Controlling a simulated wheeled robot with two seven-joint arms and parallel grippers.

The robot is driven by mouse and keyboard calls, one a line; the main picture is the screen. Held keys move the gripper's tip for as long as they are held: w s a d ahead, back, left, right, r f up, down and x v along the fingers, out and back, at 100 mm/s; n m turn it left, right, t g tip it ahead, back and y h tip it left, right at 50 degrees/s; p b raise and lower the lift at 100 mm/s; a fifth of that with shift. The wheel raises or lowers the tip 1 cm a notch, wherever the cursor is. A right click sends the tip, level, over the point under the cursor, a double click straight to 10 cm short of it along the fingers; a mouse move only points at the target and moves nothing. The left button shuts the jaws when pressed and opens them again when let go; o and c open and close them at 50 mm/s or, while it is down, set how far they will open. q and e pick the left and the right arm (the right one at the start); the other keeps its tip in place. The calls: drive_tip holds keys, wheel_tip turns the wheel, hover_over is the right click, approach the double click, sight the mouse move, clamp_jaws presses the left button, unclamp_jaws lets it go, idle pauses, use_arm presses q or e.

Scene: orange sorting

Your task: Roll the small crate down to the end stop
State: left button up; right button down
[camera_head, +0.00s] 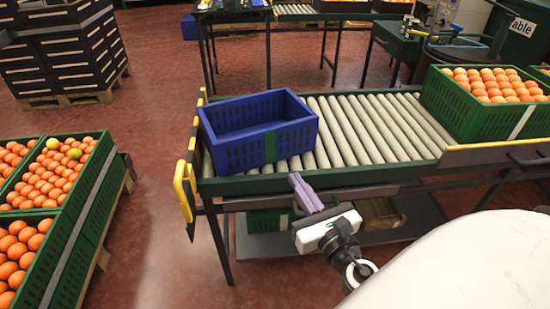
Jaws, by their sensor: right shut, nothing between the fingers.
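The small crate is blue and looks empty (293,134). It stands upright on the roller conveyor (375,125) at its left end, close beside the yellow and black end stop (184,190). I cannot tell whether the crate touches the stop. My right gripper (298,181) is shut and empty, with its purple fingers in front of the conveyor's near rail, below and right of the crate. It looks apart from the crate. My left gripper is not in view.
A green crate of oranges (455,110) stands at the conveyor's right end. Green crates of oranges (92,190) are stacked on a pallet at left. Dark stacked crates (60,55) stand at the back left. The rollers between the blue and green crates are bare.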

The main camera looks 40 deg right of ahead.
sight(270, 141)
drive_tip(key=p+x, duration=0.2)
drive_tip(key=x, duration=1.1)
drive_tip(key=shift+d+r, duration=0.1)
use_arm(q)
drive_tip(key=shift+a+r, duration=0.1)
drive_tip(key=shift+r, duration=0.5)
use_arm(e)
drive_tip(key=shift+w+d, duration=0.1)
drive_tip(key=shift+w, duration=0.2)
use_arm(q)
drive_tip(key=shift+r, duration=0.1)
